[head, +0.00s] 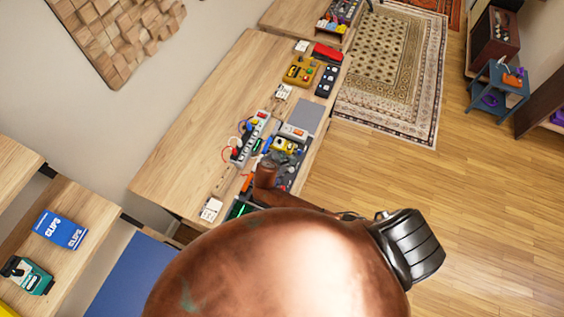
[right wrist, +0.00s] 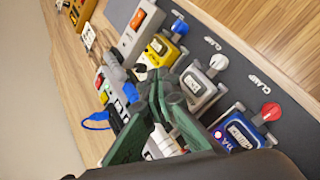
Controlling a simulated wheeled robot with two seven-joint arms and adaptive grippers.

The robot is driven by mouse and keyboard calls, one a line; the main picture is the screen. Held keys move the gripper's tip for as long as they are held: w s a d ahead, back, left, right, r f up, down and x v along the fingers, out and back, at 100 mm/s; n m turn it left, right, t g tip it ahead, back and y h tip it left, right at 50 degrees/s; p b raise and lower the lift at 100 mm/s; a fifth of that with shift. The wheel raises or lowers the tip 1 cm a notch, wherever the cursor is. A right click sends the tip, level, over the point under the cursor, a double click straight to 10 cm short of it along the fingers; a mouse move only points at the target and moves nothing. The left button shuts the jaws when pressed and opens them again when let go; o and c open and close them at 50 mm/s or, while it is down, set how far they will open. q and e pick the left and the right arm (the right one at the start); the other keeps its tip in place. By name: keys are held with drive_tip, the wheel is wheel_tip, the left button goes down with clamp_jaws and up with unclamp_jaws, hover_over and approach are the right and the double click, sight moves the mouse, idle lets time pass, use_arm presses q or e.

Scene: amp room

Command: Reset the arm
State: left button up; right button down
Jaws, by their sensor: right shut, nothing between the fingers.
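My right gripper (right wrist: 165,84) is shut and empty in the right wrist view, its green-grey fingers together over the work table. In the head view my copper arm hides most of it. Below and beside the fingers, several meters stand on a dark mat (right wrist: 236,68) with "CLAMP" labels: a blue one (right wrist: 236,132) with a red knob, a grey one (right wrist: 200,88) with a white knob and a yellow one (right wrist: 165,50). I cannot tell whether the fingers touch anything. My left gripper is not in view.
The wooden table (head: 190,140) carries a power strip (head: 250,138) with coloured leads, a yellow device (head: 300,71) and a black box (head: 326,80). Shelves with a blue clips box (head: 60,229) stand at left. A rug (head: 385,75) and open floor (head: 400,170) lie at right.

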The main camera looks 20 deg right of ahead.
idle(0.7)
drive_tip(key=s+d+r+m+g+y, duration=0.1)
drive_tip(key=s+d+r+m+y, duration=0.15)
drive_tip(key=s+m, duration=0.55)
drive_tip(key=s+d+r+m+g+y, duration=0.1)
drive_tip(key=s+d+r+m, duration=0.25)
drive_tip(key=s, duration=0.95)
drive_tip(key=s+d+r+m+g+y, duration=0.1)
drive_tip(key=s+d+r+m+y, duration=0.15)
drive_tip(key=s+m, duration=0.6)
wheel_tip(320, 180, down, 38)
drive_tip(key=s+a+n+g+b, duration=0.1)
drive_tip(key=s+n+b, duration=0.1)
drive_tip(key=b, duration=0.8)
drive_tip(key=s+f+b, duration=0.3)
drive_tip(key=s+f, duration=0.4)
drive_tip(key=f, duration=0.3)
drive_tip(key=s+f+g+b, duration=0.1)
drive_tip(key=s+f+b, duration=0.3)
drive_tip(key=s+f, duration=0.3)
drive_tip(key=s+f+n+b, duration=0.1)
drive_tip(key=s+f+b, duration=0.2)
drive_tip(key=f, duration=1)
drive_tip(key=s, duration=0.3)
drive_tip(key=shift+s+a+f+g+b, duration=0.15)
drive_tip(key=shift+s+a+g+b, duration=0.1)
drive_tip(key=shift+s+g+b, duration=0.15)
